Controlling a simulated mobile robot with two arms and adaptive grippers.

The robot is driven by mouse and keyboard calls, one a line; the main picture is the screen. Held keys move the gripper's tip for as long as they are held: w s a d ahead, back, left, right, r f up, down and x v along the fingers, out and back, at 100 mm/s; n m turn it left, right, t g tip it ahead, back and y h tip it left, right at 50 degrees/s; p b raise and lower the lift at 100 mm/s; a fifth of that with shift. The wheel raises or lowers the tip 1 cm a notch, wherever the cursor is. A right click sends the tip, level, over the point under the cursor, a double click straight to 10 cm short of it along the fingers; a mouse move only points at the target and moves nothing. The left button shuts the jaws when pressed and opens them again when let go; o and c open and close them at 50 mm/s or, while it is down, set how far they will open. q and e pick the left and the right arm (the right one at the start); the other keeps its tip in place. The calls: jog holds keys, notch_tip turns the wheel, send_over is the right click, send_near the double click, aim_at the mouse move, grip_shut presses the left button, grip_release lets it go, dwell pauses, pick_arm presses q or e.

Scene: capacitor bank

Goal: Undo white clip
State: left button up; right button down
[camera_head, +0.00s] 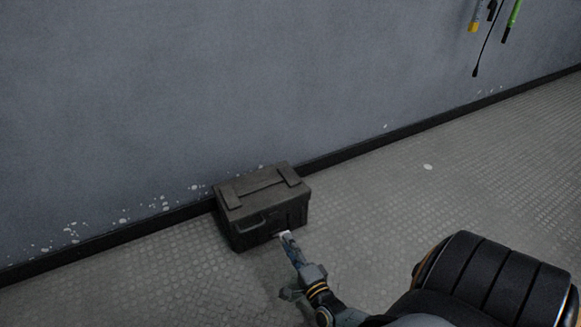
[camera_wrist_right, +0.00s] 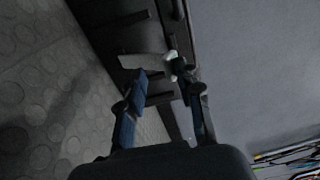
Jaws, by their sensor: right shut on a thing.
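A dark grey toolbox (camera_head: 258,203) stands on the floor against the wall, its lid down. A white clip (camera_head: 284,235) shows at its front edge, partly hidden by my right gripper. My right gripper (camera_head: 287,238) reaches up from the lower right to the front of the box and is shut on the clip. In the right wrist view, the two blue fingers of the right gripper (camera_wrist_right: 165,76) are on either side of the clip, next to the dark box side (camera_wrist_right: 115,38). The picture is dark there and the exact contact is hard to see. My left gripper is not in view.
A blue-grey wall (camera_head: 150,90) with a black skirting strip (camera_head: 345,153) runs behind the box. The studded grey floor (camera_head: 430,190) is clear to the left and right. Rods with yellow and green ends (camera_head: 513,14) hang on the wall at upper right.

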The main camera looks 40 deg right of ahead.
jog(key=shift+s+a+f, duration=0.15)
jog(key=shift+s+f, duration=0.05)
jog(key=shift+f, duration=0.85)
jog(key=c, duration=1.4)
grip_release()
jog(key=shift+f, duration=0.15)
jog(key=shift+o, duration=0.3)
jog(key=shift+w+g, duration=0.1)
jog(key=shift+g, duration=0.2)
jog(key=shift+c, duration=0.4)
